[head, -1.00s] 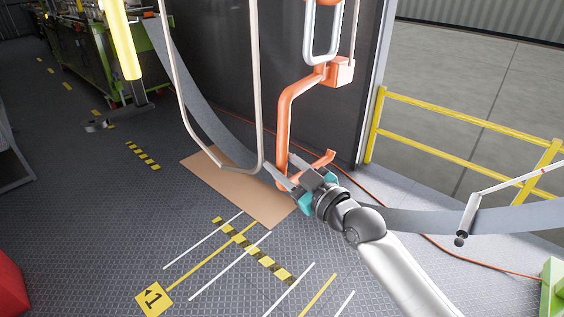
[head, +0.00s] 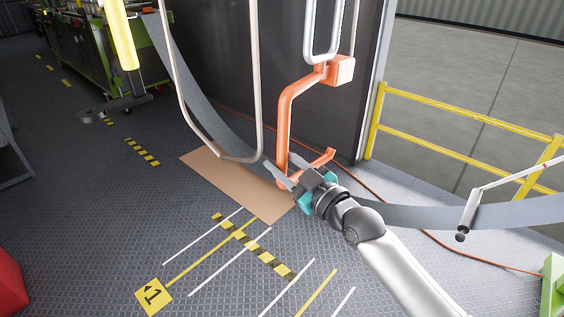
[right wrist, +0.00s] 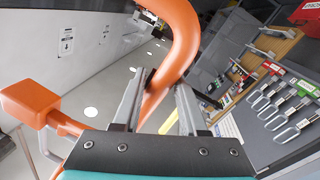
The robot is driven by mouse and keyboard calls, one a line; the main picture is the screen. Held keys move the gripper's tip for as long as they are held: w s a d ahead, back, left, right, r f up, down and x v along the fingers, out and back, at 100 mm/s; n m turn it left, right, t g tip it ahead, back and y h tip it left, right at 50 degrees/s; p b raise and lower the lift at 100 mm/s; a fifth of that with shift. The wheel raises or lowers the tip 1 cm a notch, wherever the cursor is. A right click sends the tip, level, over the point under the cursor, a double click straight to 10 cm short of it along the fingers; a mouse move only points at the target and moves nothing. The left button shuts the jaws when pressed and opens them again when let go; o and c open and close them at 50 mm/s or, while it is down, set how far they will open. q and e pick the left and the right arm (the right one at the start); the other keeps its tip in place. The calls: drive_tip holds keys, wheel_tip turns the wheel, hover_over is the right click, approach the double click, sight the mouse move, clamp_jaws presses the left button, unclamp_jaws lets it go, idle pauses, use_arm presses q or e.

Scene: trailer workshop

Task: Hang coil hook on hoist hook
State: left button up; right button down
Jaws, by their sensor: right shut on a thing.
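The orange coil hook (head: 285,115) is held upright in the middle of the head view. A pale metal loop (head: 307,40) rises from the orange block (head: 342,70) at its upper end; its top is cut off by the picture edge. A short orange arm (head: 318,159) sticks out near its bottom. My right gripper (head: 281,177) is shut on the lower part of the upright bar; the right wrist view shows the orange bar (right wrist: 158,97) between its fingers. A yellow hanging part (head: 122,40) with a dark lower end may be the hoist; I cannot identify its hook. My left gripper is not seen.
A beige tubular loop (head: 257,80) hangs just left of the coil hook. A brown mat (head: 225,181) lies on the floor below. A yellow railing (head: 460,115) is at right, a green machine (head: 90,60) at upper left. The front floor is largely clear.

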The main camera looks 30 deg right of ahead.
drive_tip(key=shift+f, duration=0.15)
drive_tip(key=shift+c, duration=1.8)
unclamp_jaws()
drive_tip(key=shift+s+a+f, duration=0.1)
drive_tip(key=shift+f, duration=0.25)
drive_tip(key=shift+r, duration=0.15)
